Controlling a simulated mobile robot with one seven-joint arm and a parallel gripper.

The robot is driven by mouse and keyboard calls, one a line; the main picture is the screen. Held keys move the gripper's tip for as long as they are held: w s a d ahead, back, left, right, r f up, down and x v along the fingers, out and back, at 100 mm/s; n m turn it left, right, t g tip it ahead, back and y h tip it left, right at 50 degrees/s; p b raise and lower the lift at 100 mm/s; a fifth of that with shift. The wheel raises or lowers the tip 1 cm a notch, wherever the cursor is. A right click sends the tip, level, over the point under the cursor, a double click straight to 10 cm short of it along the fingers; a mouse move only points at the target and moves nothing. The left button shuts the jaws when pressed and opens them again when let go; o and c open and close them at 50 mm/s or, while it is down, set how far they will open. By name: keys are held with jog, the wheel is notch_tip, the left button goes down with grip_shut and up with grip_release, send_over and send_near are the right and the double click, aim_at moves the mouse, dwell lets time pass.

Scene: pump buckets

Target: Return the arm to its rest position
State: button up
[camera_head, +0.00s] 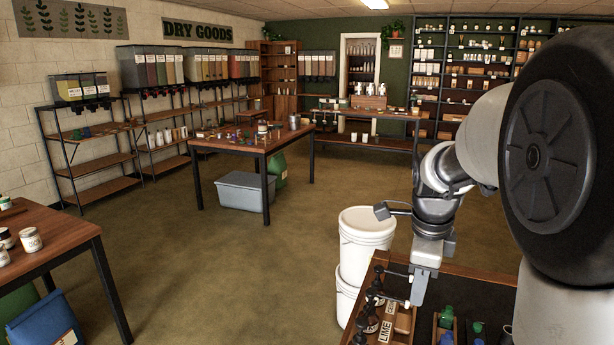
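My arm comes in from the right and hangs down at the wrist. My gripper (420,286) points downward above the right side of a wooden crate (403,322) that holds dark pump tops (372,298). A label on the crate reads LIME. The gripper is seen from the side, so I cannot tell if its fingers are open or shut, or whether they touch a pump. White buckets (366,232) are stacked on the floor just behind and left of the crate.
A dark surface with small green-topped and blue-topped bottles (446,318) lies right of the crate. A wooden table (240,147) with small items stands mid-room, a grey bin (243,192) below it. Another table (50,243) is at left. The floor between is clear.

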jog(key=s+a+r+n+t+p, duration=0.1)
jog(key=s+a+r+n+p, duration=0.3)
jog(key=s+r+n, duration=0.3)
jog(key=s+a+r+n+t+p, duration=0.2)
jog(key=s+a+r+n+p, duration=0.2)
jog(key=s+r+n, duration=0.4)
jog(key=s+n+p, duration=0.1)
jog(key=s+n, duration=0.5)
jog(key=n, duration=0.1)
jog(key=shift+r+n+t+y, duration=0.2)
jog(key=shift+n+t+y, duration=0.1)
jog(key=shift+y, duration=0.1)
